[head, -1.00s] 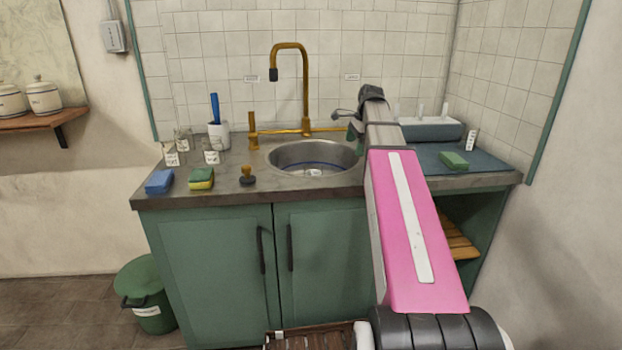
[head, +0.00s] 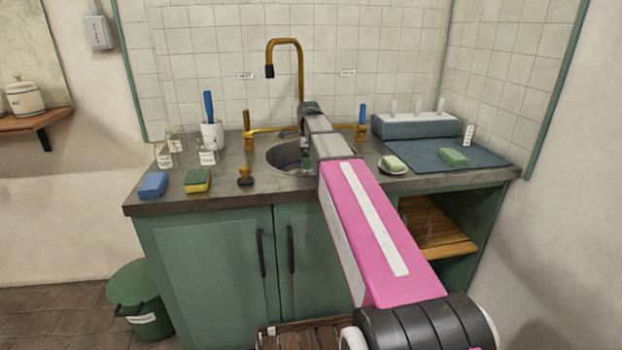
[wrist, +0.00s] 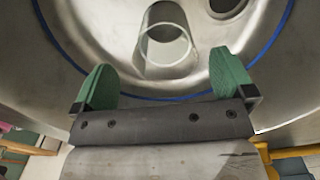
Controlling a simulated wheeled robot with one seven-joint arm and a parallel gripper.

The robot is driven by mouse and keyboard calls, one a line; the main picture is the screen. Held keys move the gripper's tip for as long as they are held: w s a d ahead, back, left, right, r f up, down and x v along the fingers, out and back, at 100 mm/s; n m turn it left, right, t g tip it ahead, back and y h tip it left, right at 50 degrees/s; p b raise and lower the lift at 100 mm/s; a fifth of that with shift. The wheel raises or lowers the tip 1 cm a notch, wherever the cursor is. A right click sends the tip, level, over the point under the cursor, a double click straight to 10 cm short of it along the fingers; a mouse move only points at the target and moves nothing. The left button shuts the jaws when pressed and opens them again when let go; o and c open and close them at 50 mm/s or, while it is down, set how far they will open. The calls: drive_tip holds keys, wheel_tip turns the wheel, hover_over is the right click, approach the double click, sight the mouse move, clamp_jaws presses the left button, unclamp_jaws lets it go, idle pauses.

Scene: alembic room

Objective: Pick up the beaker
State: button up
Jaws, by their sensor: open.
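A clear glass beaker (wrist: 166,42) stands in the steel sink, shown in the wrist view just beyond my fingertips. My gripper (wrist: 166,80) is open and empty, its two green fingers apart. The beaker lies between the line of the fingers but further ahead, not touching either as far as I can see. In the head view my arm covers much of the sink basin (head: 280,155), and the beaker is hidden there.
Labelled glass vessels (head: 207,152), a white cup with a blue-handled tool (head: 211,130), sponges (head: 152,185) and a stamp-like knob (head: 245,176) stand left of the sink. The brass faucet (head: 300,75) rises behind it. A soap dish (head: 393,166) and blue mat (head: 480,156) lie right.

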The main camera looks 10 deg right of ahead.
sight(311, 172)
drive_tip(key=shift+d+f, duration=0.25)
drive_tip(key=shift+f, duration=1.3)
drive_tip(key=shift+d+f, duration=0.2)
drive_tip(key=shift+f, duration=1.35)
drive_tip(key=c, duration=1.1)
